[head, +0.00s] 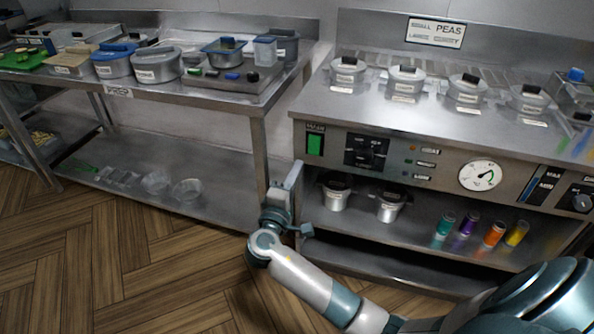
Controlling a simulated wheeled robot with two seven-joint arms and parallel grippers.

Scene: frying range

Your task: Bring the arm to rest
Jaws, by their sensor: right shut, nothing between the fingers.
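My right arm (315,287) reaches in from the lower right and bends upward at its wrist. My right gripper (296,170) points up in front of the gap between the prep table and the frying range. It is shut and empty. It looks close to the range's left front edge, but I cannot tell whether it touches. My left gripper is not in view.
The range (309,107) has several lidded pots (407,80) on top, and pots and coloured jars (494,234) on its shelf. The prep table (170,93) at left holds several containers. The wooden floor (130,265) at lower left is clear.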

